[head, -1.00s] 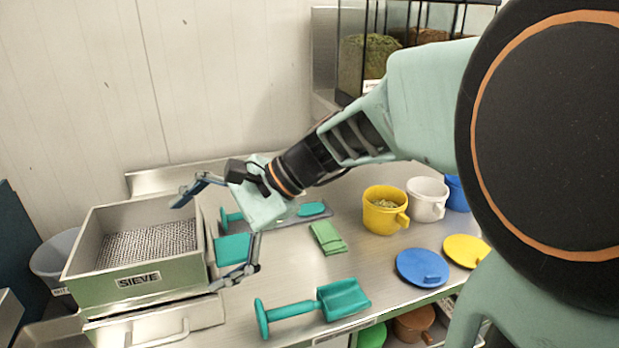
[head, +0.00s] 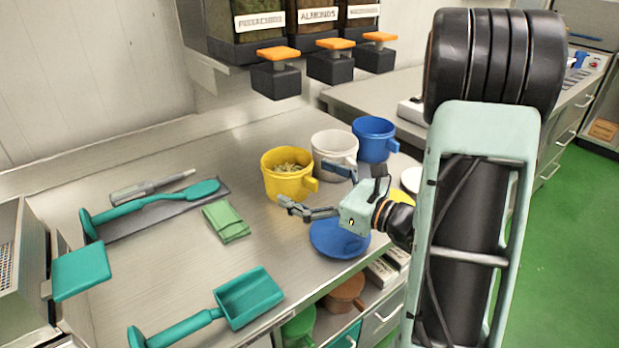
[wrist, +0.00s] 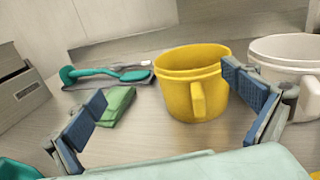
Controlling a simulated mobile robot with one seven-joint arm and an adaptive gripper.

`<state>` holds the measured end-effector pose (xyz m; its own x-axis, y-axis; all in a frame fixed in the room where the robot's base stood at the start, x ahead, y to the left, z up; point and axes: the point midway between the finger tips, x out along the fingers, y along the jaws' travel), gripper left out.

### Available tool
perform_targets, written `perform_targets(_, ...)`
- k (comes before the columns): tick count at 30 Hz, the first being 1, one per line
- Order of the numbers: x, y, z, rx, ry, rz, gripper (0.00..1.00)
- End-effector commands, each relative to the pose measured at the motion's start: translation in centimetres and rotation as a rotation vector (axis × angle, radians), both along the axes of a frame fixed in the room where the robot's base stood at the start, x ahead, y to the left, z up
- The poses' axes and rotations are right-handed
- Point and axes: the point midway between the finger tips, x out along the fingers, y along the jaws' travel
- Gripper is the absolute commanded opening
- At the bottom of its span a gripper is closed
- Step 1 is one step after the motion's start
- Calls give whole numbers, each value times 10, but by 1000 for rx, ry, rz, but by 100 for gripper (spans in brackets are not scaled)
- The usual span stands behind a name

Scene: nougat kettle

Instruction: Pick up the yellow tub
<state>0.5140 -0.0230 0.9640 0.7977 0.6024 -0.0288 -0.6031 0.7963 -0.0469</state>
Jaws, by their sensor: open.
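The yellow tub (head: 287,183) stands upright on the steel counter, with pale green bits inside and a handle on its right side. In the wrist view the yellow tub (wrist: 184,94) is ahead, its handle facing me, right of the middle between the fingers. My gripper (head: 305,190) is open and empty, just in front and to the right of the tub. In the wrist view my gripper (wrist: 165,110) has its fingers spread wide; the right finger overlaps the tub's right edge in the picture. I cannot tell whether it touches.
A white tub (head: 334,146) and a blue tub (head: 376,137) stand to the right. A blue lid (head: 338,240) lies below my gripper. A folded green cloth (head: 226,222) and teal scoop (head: 247,298) lie left. Dispensers (head: 275,81) hang above the counter's back.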

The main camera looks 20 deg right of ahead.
Motion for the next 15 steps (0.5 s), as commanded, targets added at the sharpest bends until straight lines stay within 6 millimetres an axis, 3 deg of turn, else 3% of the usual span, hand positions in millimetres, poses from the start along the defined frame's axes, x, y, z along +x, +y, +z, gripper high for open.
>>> perform_targets(3,0,-23,-10,43,4,-75,100)
perform_targets(6,3,-29,-11,56,4,-99,100)
perform_targets(15,40,-6,-12,56,3,-100,100)
